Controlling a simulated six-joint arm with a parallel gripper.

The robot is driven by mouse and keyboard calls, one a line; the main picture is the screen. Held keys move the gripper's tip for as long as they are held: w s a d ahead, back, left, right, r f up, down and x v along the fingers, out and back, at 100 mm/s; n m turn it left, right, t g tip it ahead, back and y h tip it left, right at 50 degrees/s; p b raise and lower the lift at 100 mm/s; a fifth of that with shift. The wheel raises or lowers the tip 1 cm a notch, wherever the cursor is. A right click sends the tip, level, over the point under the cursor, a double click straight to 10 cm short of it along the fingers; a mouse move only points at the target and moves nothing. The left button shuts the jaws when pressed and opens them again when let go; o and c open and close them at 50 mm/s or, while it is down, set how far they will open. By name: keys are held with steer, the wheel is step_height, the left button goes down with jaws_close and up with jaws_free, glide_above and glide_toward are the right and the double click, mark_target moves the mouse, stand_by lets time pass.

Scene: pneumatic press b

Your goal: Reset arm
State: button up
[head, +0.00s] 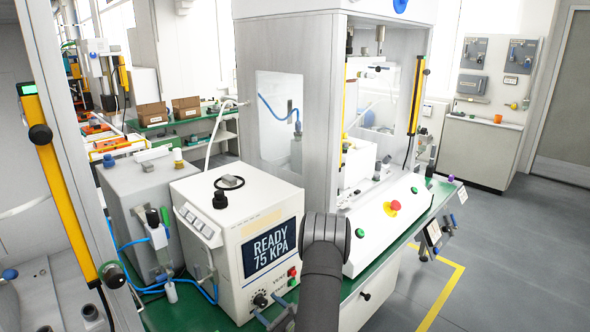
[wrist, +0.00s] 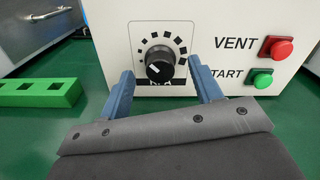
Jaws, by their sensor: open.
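My gripper (wrist: 160,70) is open, with its two blue fingers apart and nothing between them. Its fingers point at the black dial knob (wrist: 160,64) on the front of the white control box (head: 222,230). In the wrist view the knob appears between the fingertips; I cannot tell whether they touch the panel. The knob also shows in the head view (head: 260,299). The box's screen (head: 270,246) reads "READY 75 KPA". A red VENT button (wrist: 277,48) and a green START button (wrist: 259,78) sit right of the knob. My dark arm partly hides the gripper in the head view.
The green bench top (wrist: 92,113) lies under the box. A green block with holes (wrist: 40,92) lies left of my gripper. The press enclosure (head: 290,70) stands behind, with a red button (head: 395,206) on its sloped panel. Blue hoses (head: 130,243) run left of the box.

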steer(key=shift+v, duration=2.95)
